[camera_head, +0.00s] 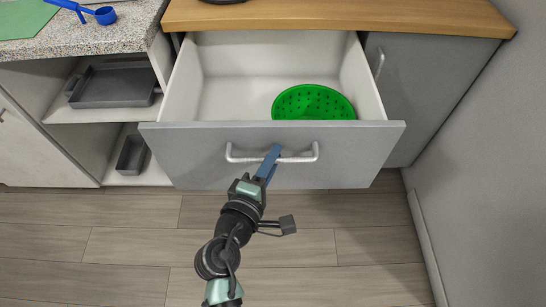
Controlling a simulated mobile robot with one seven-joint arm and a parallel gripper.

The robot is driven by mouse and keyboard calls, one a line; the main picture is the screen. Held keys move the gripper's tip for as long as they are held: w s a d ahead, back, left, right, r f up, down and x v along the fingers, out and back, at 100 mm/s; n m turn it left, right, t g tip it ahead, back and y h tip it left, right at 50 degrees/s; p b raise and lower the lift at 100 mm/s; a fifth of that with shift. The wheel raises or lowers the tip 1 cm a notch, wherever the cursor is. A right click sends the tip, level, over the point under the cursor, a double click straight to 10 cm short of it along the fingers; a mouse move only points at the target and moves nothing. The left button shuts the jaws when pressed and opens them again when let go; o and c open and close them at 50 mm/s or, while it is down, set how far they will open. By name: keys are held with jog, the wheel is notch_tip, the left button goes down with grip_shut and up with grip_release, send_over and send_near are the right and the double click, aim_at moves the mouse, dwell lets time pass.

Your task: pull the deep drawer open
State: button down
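The deep drawer (190,85) is pulled well out from under the wooden counter. Its inside is white, and its grey front (200,160) faces me. A silver bar handle (302,158) is fixed across the middle of the front. My gripper (272,157) is at the middle of the handle, its blue fingers reaching the bar from the front. The fingers overlap in this view, so their gap and their grip on the bar are hard to make out. A green perforated bowl (314,102) lies inside the drawer at the right.
Open shelves at the left hold a dark tray (115,88) and a small dark pan (131,155). A blue scoop (104,15) and green mat (24,18) lie on the speckled counter. A grey wall (480,150) stands at the right. The wooden floor is clear.

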jog(key=c, duration=0.8)
grip_release()
jog(key=shift+c, duration=0.2)
jog(key=shift+s+a, duration=0.1)
jog(key=v, duration=1.2)
jog(key=shift+s, duration=0.35)
jog(key=shift+a+r, duration=0.1)
jog(key=shift+r, duration=0.05)
